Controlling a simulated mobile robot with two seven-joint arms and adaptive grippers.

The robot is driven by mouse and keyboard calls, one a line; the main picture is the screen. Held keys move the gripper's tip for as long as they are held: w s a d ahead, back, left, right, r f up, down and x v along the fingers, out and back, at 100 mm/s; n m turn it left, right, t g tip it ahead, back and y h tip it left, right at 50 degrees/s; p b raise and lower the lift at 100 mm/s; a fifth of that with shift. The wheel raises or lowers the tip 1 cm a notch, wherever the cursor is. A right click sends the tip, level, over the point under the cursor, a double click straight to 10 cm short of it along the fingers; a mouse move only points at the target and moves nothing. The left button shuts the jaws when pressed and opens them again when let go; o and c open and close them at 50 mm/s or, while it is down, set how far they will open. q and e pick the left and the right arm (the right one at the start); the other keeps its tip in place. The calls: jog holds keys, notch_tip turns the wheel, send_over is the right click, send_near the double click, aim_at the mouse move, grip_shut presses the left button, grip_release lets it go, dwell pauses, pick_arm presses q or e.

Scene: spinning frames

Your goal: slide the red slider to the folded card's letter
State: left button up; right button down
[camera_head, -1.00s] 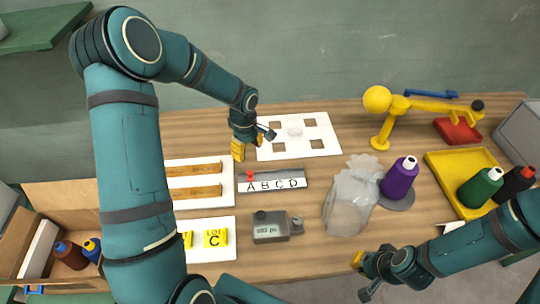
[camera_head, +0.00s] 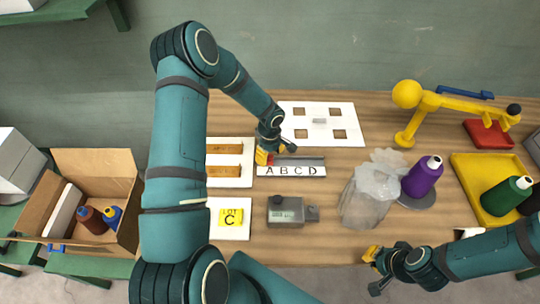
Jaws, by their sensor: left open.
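The letter rail (camera_head: 291,171) is a white strip marked A B C D with a grey track behind it. The red slider (camera_head: 262,158) is at its left end, near A, partly covered by my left gripper (camera_head: 266,156). That gripper is open, with its yellow fingertips down at the slider; I cannot tell whether they touch it. The folded card (camera_head: 231,217) is yellow, reads LOT C, and stands on a white sheet left of the rail's front. My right gripper (camera_head: 373,268) is at the lower right, away from the rail; its jaw gap is unclear.
A grey device (camera_head: 287,210) with a small display sits in front of the rail. A clear plastic bag (camera_head: 366,197) and a purple spool (camera_head: 422,177) stand to the right. A white board with square cutouts (camera_head: 345,122) lies behind. An open carton (camera_head: 97,163) is at left.

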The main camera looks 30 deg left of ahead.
aim_at(284, 163)
pick_arm(q)
jog(key=shift+f, duration=0.3)
grip_shut()
jog(key=w+d+b, duration=0.1)
jog(key=d+b, duration=0.1)
jog(key=d, duration=0.1)
jog(key=w+d, duration=0.1)
jog(key=shift+w+d+b, duration=0.15)
jog(key=shift+w+b, duration=0.2)
jog(key=shift+b, duration=0.05)
grip_release()
